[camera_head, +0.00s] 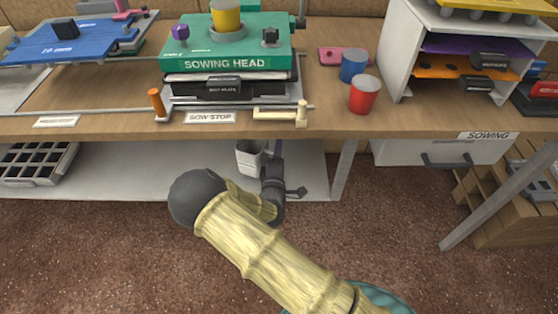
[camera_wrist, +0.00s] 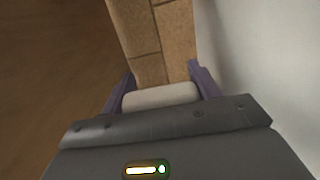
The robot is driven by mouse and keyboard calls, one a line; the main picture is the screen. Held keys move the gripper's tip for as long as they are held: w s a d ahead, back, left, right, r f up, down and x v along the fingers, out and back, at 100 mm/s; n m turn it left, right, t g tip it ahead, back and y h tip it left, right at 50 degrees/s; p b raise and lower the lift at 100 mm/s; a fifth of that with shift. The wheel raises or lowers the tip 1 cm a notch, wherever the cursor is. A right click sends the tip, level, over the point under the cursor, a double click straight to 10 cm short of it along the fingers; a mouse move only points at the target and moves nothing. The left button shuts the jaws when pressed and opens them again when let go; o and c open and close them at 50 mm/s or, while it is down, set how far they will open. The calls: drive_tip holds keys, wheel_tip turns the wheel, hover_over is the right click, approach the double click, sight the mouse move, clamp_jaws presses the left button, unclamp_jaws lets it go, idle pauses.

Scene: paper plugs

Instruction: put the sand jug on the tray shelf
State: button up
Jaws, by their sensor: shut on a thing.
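The sand jug (camera_head: 248,158) is a pale grey-white container with a dark opening, seen in the head view below the bench's front edge. My gripper (camera_head: 276,152) is at its right side, pointing up, with my arm in front of part of the scene. In the wrist view my gripper (camera_wrist: 161,80) has its purple fingers on either side of a pale rounded part of the jug (camera_wrist: 160,96), shut on it. The low white shelf (camera_head: 120,175) under the bench, taken as the tray shelf, shows behind the jug. I cannot tell whether the jug touches it.
A black cell tray (camera_head: 38,164) stands at the shelf's left end. The shelf between it and my arm is clear. The wooden bench (camera_head: 335,120) overhangs it, with a green sowing head (camera_head: 225,50) and cups above. A white bench leg (camera_head: 343,170) stands right of my gripper.

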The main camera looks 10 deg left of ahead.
drive_tip(key=shift+f, duration=0.85)
drive_tip(key=shift+w+d+f, duration=0.1)
drive_tip(key=shift+d+f, duration=0.05)
drive_tip(key=shift+d, duration=0.05)
drive_tip(key=o, duration=1)
drive_tip(key=shift+f, duration=0.1)
drive_tip(key=shift+c, duration=0.2)
drive_tip(key=shift+s, duration=0.35)
drive_tip(key=s+d+p, duration=0.1)
drive_tip(key=s+p, duration=0.1)
drive_tip(key=s, duration=0.9)
drive_tip(key=shift+s+d, duration=0.15)
drive_tip(key=shift+s, duration=0.05)
